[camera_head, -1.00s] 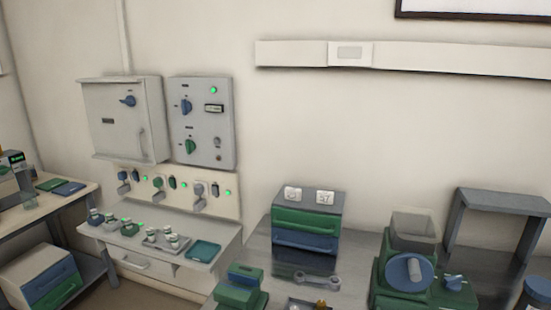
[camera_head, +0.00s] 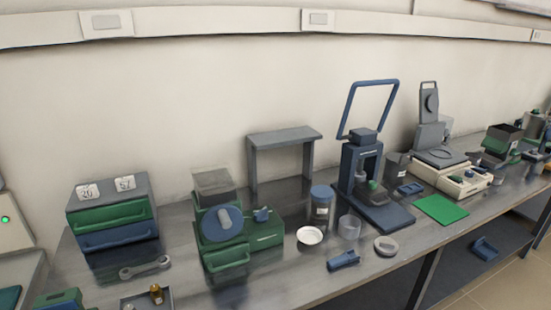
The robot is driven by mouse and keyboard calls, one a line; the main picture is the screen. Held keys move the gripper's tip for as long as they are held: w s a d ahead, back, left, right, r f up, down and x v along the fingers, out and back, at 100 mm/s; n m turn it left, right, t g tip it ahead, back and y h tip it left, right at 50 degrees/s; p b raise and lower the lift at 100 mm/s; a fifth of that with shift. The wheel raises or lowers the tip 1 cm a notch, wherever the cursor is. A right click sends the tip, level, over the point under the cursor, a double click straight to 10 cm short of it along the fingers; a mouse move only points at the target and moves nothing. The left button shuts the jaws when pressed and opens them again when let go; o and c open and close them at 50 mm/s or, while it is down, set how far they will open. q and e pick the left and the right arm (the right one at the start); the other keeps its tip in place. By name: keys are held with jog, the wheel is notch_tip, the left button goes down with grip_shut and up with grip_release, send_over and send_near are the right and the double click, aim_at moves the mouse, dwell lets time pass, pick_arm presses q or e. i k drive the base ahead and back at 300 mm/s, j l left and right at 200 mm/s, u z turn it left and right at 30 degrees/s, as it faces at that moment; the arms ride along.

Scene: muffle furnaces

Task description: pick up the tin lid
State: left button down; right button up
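A round grey lid-like piece (camera_head: 386,246) lies flat near the front edge of the bench, right of centre; it may be the tin lid. A dark cylindrical tin or jar (camera_head: 321,210) with a pale label stands behind it to the left, with a blue top (camera_head: 321,191) on it. A shallow white dish (camera_head: 310,236) lies in front of the jar. A clear beaker (camera_head: 349,227) stands between the dish and the grey piece. Neither of my grippers is in view.
A blue press-like stand (camera_head: 362,170) rises behind the grey piece. A small blue block (camera_head: 343,260) lies to its left, by the front edge. A green mat (camera_head: 441,209) lies to the right. A green machine (camera_head: 222,235) stands left.

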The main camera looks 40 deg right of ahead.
aim_at(385, 246)
jog(key=z, duration=2.2)
